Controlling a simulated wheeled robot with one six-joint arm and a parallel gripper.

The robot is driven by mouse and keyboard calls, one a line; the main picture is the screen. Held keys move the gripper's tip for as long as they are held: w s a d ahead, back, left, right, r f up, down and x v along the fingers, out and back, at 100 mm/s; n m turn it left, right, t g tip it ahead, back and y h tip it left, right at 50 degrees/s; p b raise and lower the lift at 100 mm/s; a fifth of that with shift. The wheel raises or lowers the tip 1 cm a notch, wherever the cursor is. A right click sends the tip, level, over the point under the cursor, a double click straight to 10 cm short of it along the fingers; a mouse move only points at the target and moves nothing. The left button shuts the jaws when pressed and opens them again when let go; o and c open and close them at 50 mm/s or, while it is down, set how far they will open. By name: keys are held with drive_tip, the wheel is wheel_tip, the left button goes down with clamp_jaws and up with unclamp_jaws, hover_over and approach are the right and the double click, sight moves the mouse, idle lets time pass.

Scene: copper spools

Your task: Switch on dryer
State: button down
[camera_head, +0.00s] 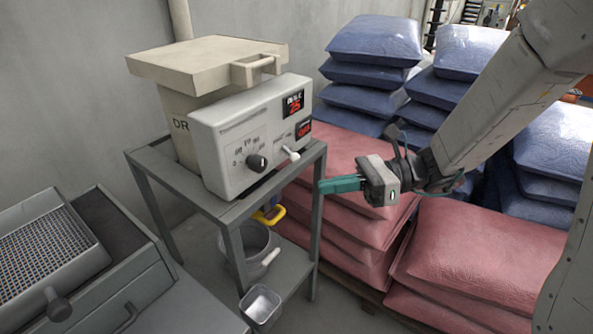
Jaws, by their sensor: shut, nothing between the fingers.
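The dryer (182,130) is a beige box with a flat lid and a handle. It stands on a grey metal stand (232,208), partly behind its control box. The light control box (215,140) faces right-front. My gripper (322,186) has teal fingers, shut and empty. It is to the right of the control box and lever, apart from them, pointing left near the stand's right edge.
Red sacks (345,235) and blue sacks (372,45) are stacked behind and below my arm. A bucket (250,245) and a small metal container (261,305) are at the stand's lower level. A cabinet with a mesh tray (45,250) stands at left.

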sight(289, 153)
drive_tip(key=w+d+f+m+t+y, duration=0.1)
drive_tip(key=w+d+f+m+t, duration=0.1)
drive_tip(key=w+f+m+t, duration=0.7)
drive_tip(key=w+m, duration=0.2)
drive_tip(key=m, duration=0.1)
drive_tip(key=shift+d+f, duration=0.25)
drive_tip(key=shift+d, duration=0.05)
drive_tip(key=shift+w, duration=0.1)
drive_tip(key=x, duration=1)
drive_tip(key=shift+w+r, duration=0.1)
